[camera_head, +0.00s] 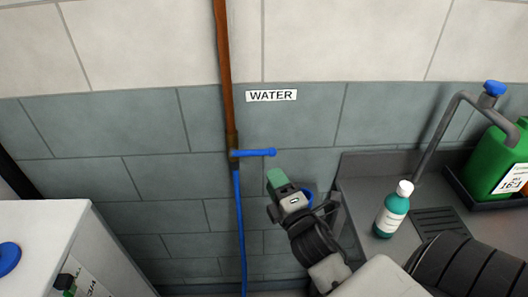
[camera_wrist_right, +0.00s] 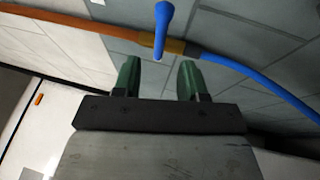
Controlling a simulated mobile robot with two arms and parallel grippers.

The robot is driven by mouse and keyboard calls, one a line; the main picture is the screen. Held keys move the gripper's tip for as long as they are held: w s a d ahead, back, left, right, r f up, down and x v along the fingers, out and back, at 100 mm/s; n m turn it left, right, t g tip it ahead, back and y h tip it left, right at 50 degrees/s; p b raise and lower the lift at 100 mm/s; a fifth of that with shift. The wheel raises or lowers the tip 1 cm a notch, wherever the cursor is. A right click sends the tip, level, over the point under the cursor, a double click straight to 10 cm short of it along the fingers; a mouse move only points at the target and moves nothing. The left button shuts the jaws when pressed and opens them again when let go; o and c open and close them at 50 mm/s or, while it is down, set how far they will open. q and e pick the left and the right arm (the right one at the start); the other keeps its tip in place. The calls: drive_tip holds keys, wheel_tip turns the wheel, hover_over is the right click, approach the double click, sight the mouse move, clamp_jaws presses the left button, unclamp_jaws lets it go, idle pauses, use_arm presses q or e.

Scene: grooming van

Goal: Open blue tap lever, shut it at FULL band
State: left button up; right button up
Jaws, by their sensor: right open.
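The blue tap lever (camera_head: 254,153) sticks out sideways to the right from a brass fitting (camera_head: 233,150) on the copper pipe. A blue hose (camera_head: 239,220) runs down from the fitting. My right gripper (camera_head: 277,180) is open and empty, just below and right of the lever's free end. In the right wrist view the lever (camera_wrist_right: 163,25) shows beyond the gap between the green fingertips (camera_wrist_right: 157,67), and they appear not to touch it. No FULL band is visible in either view. My left gripper is not in view.
A WATER sign (camera_head: 271,95) is on the tiled wall. A white tank-like box (camera_head: 50,225) with a blue cap (camera_head: 8,258) stands lower left. At right, a grey sink counter (camera_head: 365,170) bears a teal bottle (camera_head: 391,212), a tap spout (camera_head: 440,130) and a green jug (camera_head: 490,165).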

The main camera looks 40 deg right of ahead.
sight(257, 153)
drive_tip(key=p+x, duration=0.2)
drive_tip(key=x, duration=0.8)
drive_tip(key=shift+w+a+f, duration=0.1)
drive_tip(key=shift+f, duration=0.05)
clamp_jaws()
